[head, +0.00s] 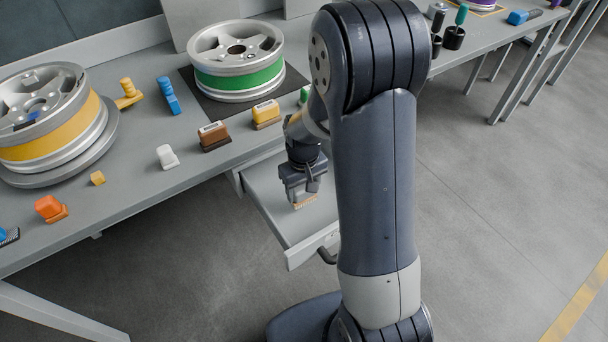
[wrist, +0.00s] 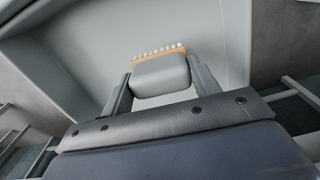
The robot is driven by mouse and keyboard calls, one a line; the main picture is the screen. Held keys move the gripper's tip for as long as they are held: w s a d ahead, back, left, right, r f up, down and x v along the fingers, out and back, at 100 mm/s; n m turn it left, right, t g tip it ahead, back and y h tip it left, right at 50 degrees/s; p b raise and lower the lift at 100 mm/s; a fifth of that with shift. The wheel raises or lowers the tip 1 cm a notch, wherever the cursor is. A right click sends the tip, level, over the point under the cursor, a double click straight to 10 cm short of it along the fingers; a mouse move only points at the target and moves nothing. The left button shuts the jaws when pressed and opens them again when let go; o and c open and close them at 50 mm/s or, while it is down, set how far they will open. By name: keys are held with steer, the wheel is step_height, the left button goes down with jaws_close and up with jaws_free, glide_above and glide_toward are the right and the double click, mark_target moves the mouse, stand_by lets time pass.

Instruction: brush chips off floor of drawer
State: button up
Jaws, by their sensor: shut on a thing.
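The drawer (head: 267,204) is pulled out from under the grey bench, and its pale grey floor also shows in the wrist view (wrist: 85,50). My gripper (head: 304,188) points down into the drawer. It is shut on a brush (wrist: 160,76) with a grey body, a tan edge and a row of pale bristle tufts. In the head view the brush's tan part (head: 305,203) shows low over the drawer floor; I cannot tell whether it touches. I can make out no chips in either view. My arm hides the drawer's right side.
On the bench (head: 140,205) stand a yellow-banded wheel (head: 60,148), a green-banded wheel (head: 240,80) on a dark mat, and several small coloured brushes and blocks. The drawer's dark handle (head: 327,257) sticks out at its front. Open floor lies to the right.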

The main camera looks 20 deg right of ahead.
steer(key=shift+r+p, duration=1.65)
steer(key=shift+r, duration=0.85)
